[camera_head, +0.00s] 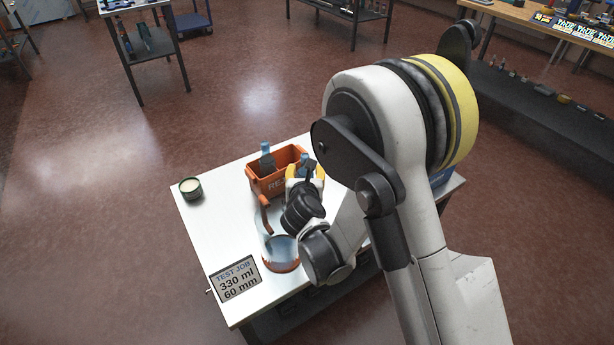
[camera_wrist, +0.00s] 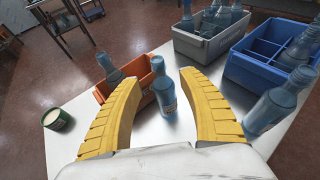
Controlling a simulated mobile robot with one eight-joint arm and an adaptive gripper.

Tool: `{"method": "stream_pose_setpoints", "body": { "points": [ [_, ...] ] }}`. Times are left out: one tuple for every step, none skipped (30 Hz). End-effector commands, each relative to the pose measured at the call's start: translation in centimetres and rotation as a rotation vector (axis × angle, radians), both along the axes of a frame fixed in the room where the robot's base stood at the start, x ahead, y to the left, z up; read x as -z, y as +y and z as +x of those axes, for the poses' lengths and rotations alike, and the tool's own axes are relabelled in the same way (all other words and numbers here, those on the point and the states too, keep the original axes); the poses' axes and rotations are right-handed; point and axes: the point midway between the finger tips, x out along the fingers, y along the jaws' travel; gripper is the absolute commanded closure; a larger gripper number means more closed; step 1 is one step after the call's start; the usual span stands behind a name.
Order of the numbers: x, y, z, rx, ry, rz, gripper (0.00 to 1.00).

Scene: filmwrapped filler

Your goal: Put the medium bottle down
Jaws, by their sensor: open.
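My gripper (camera_wrist: 160,80) is open, its two yellow fingers spread apart. A blue bottle (camera_wrist: 166,98), apparently the medium one, stands upright on the white table between the fingers, with a gap on each side. It stands just beside the orange bin (camera_wrist: 142,68). In the head view my gripper (camera_head: 305,173) is low over the table at the right of the orange bin (camera_head: 266,184), and hides most of that bottle. A further blue bottle (camera_wrist: 268,112) stands right of the right finger.
A grey crate (camera_wrist: 205,48) with several bottles and a blue divided crate (camera_wrist: 262,75) stand behind. A green tin (camera_head: 190,188) stands at the table's left. A sign (camera_head: 235,279) reads "330 ml 60 mm". A clear cylinder with an orange base (camera_head: 281,262) stands near the front edge.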

Motion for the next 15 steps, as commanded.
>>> {"method": "stream_pose_setpoints", "body": {
  "points": [
    [0.0, 0.0, 0.7, 0.001, 0.000, -0.001, 0.51],
    [0.1, 0.0, 1.1, 0.002, 0.001, -0.001, 0.51],
    [0.3, 0.0, 1.7, 0.003, 0.001, 0.001, 0.51],
    [0.5, -0.1, 2.2, 0.003, 0.001, 0.002, 0.51],
    [0.9, -0.1, 2.7, 0.003, 0.000, 0.002, 0.51],
    [1.2, 0.0, 3.3, 0.003, 0.000, 0.001, 0.51],
    [1.4, 0.0, 3.6, 0.002, 0.000, 0.001, 0.51],
    [1.5, 0.0, 3.9, 0.002, 0.001, 0.002, 0.51],
    [1.6, 0.0, 4.2, 0.002, 0.001, 0.002, 0.51],
    [1.7, 0.0, 4.4, 0.002, 0.001, 0.003, 0.51],
    [1.8, 0.0, 4.5, 0.002, 0.001, 0.003, 0.51],
    [1.9, 0.1, 4.9, 0.003, 0.001, 0.004, 0.51],
    [2.0, 0.1, 5.2, 0.003, 0.001, 0.004, 0.51],
    [2.1, 0.1, 5.5, 0.003, 0.001, 0.004, 0.51],
    [2.2, 0.2, 6.2, 0.004, 0.001, 0.004, 0.51]
  ]
}}
